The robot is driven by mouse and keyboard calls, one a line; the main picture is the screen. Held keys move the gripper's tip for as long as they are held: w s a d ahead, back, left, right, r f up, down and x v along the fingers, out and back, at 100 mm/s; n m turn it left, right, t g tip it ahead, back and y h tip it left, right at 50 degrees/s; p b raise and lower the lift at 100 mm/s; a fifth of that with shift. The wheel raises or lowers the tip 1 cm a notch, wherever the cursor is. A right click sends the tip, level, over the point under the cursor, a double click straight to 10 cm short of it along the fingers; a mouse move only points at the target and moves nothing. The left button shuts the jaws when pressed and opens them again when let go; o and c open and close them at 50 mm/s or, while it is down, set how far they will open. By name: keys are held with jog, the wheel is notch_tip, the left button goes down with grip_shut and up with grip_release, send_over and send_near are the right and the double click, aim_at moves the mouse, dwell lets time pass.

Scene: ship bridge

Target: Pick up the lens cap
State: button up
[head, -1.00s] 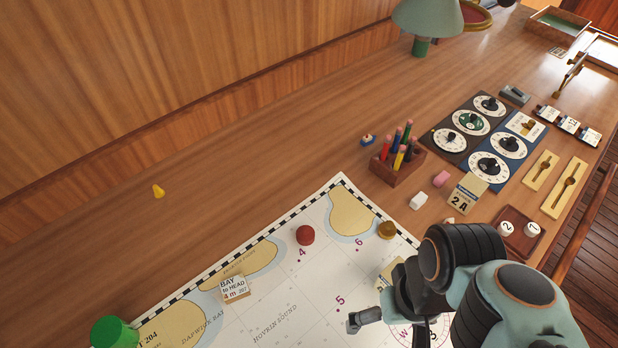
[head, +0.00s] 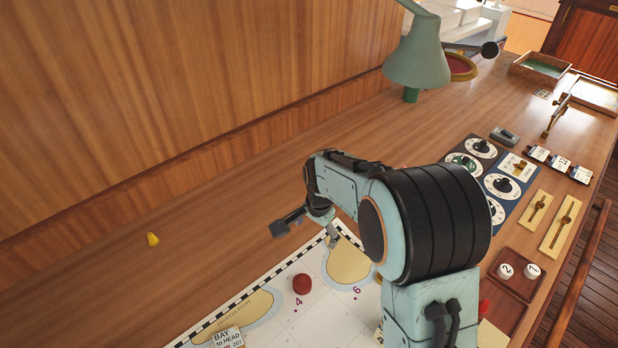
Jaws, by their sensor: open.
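I cannot pick out a lens cap for certain in the head view. My gripper (head: 306,231) is open, with its two fingers spread apart near the far edge of the chart (head: 318,266). Nothing shows between the fingers. A red round piece (head: 302,284) sits on the chart below the gripper in the picture. A small yellow piece (head: 153,240) lies on bare desk to the left. My arm hides the desk to the right of the gripper, including the pencil holder's place.
A green desk lamp (head: 416,58) stands by the wooden wall (head: 180,95). Dial panels (head: 503,186), brass sliders (head: 538,210) and a tray (head: 503,268) with two numbered white pieces lie right of my arm. The desk between yellow piece and lamp is mostly clear.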

jog(key=n+g, duration=0.1)
jog(key=g, duration=0.1)
send_near(302, 279)
jog(key=f, duration=0.5)
jog(key=shift+w+a+f, duration=0.1)
jog(key=shift+a, duration=0.1)
notch_tip(302, 279, down, 6)
jog(key=shift+r, duration=0.1)
jog(key=c, duration=0.9)
